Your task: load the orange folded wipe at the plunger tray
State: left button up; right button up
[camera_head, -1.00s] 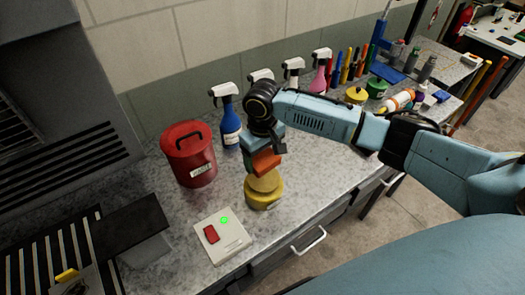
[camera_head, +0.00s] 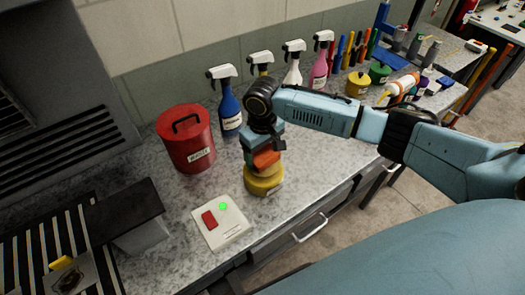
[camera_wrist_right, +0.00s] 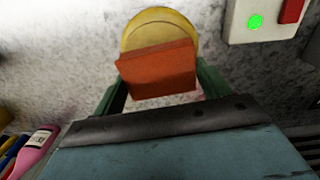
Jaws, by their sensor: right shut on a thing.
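The orange folded wipe (camera_head: 266,159) is held in my right gripper (camera_head: 264,155), which points down over the yellow plunger tray (camera_head: 264,181). In the right wrist view the wipe (camera_wrist_right: 158,69) sits between the two fingers and overlaps the near part of the round yellow tray (camera_wrist_right: 160,28). Whether the wipe touches the tray top, I cannot tell. My left gripper is not in view.
A red lidded can (camera_head: 186,140) stands left of the tray. A white switch box (camera_head: 221,223) with a green light and red switch lies in front of it. Several spray bottles (camera_head: 229,105) line the wall. A drawer handle (camera_head: 311,229) juts from the counter front.

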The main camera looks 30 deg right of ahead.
aim_at(258, 157)
jog(key=shift+f, duration=0.85)
dwell(0.9)
dwell(0.5)
notch_tip(258, 157, up, 3)
jog(key=p, duration=0.2)
jog(key=shift+f+p, duration=0.2)
jog(key=shift+p, duration=0.15)
jog(key=shift+r+p, duration=0.35)
jog(key=shift+r, duration=1.9)
jog(key=f+b, duration=0.1)
jog(key=b, duration=0.3)
jog(key=a+m+b, duration=0.1)
jog(key=b, duration=0.3)
jog(key=shift+s+a+f+b, duration=0.2)
jog(key=shift+s+f+b, duration=0.1)
jog(key=shift+f, duration=0.05)
jog(key=shift+m, duration=0.8)
jog(key=s+b, duration=0.1)
jog(key=b, duration=0.2)
jog(key=s+f+b, duration=0.1)
jog(key=b, duration=0.2)
jog(key=s+f+b, duration=0.1)
jog(key=b, duration=0.1)
jog(key=shift+s+a+f+b, duration=0.1)
jog(key=shift+s+a+b, duration=0.15)
jog(key=shift+a+b, duration=0.15)
jog(key=shift+s+b, duration=0.35)
